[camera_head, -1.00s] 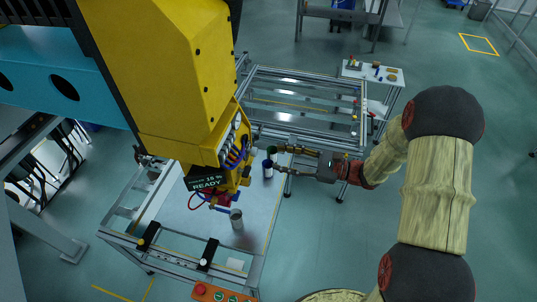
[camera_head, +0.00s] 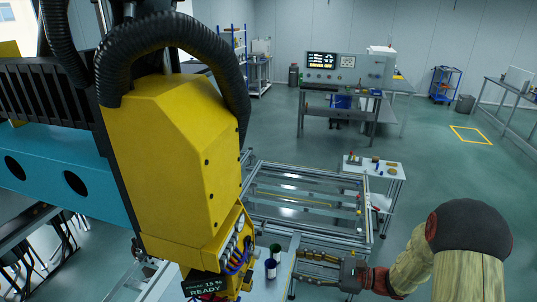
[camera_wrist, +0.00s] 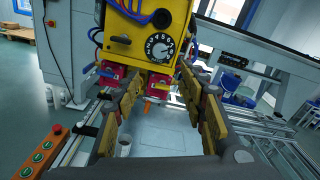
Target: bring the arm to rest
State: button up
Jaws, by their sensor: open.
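My gripper (camera_head: 303,265) shows in the head view at the end of my arm, stretched to the left at the right side of the frame's table. In the wrist view my gripper (camera_wrist: 160,90) has its two yellow-padded fingers spread wide with nothing between them. Beyond them is the yellow machine head (camera_wrist: 150,32) with a round dial.
The yellow machine (camera_head: 170,165) fills the left of the head view. An aluminium frame (camera_head: 305,200) and a small white side table (camera_head: 372,167) stand behind. A button box (camera_wrist: 42,150) and a pale cup (camera_wrist: 125,146) show in the wrist view. Open floor lies right.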

jog(key=s+d+f+n+g+h+b, duration=0.1)
jog(key=s+f+n+g+h, duration=0.3)
jog(key=s, duration=0.5)
jog(key=s+d+f+n+g+h+b, duration=0.1)
jog(key=s+f+n+g+h+b, duration=0.25)
jog(key=s, duration=0.55)
jog(key=s+d+r+n+t+h+b, duration=0.2)
jog(key=s+d+r+n+h, duration=0.25)
jog(key=n+h, duration=0.35)
notch_tip(320, 180, up, 8)
jog(key=s+a+n+t+h+b, duration=0.1)
jog(key=n+t+b, duration=0.2)
jog(key=t+b, duration=0.2)
jog(key=shift+a+f, duration=0.25)
jog(key=shift+a, duration=0.15)
jog(key=shift+s, duration=0.1)
